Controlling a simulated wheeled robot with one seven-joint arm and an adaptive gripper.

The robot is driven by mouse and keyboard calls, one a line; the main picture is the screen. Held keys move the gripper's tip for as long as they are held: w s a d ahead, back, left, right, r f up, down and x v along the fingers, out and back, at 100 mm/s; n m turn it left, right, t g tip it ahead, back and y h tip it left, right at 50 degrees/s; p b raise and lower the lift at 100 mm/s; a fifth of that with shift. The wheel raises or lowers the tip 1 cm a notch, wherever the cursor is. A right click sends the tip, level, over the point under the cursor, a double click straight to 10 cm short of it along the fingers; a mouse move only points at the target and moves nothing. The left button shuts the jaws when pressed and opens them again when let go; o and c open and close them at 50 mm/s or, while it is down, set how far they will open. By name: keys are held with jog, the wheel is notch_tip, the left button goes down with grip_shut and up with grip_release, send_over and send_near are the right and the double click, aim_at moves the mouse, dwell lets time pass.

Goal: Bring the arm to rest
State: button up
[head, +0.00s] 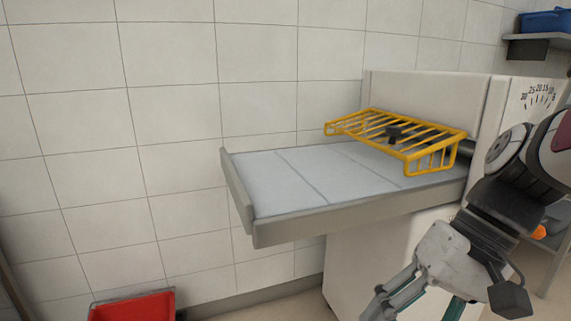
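My gripper (412,300) hangs at the lower right of the head view, pointing down and to the left, in front of the white machine body. Its fingers run to the bottom edge of the picture, and the tips are partly cut off, so I cannot tell how far apart they are. I see nothing held in the part that shows. My arm comes in from the right edge, bent at the wrist, and hides part of the machine.
A white machine (430,97) with a dial (540,97) has a grey table (330,215) jutting left under a yellow wire guard (440,152). A red bin (133,307) is at lower left. A blue container (545,22) sits on a shelf (540,47). Tiled wall stands behind.

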jog(key=s+d+n+t+h, duration=0.1)
jog(key=s+d+h, duration=0.15)
jog(key=s, duration=0.35)
jog(key=s+d+t+h, duration=0.1)
jog(key=s+d+h, duration=0.15)
jog(key=s, duration=0.45)
notch_tip(320, 180, up, 29)
jog(key=t+p, duration=0.3)
jog(key=p, duration=2.4)
jog(key=shift+w+t+h, duration=0.15)
jog(key=shift+t+h, duration=0.15)
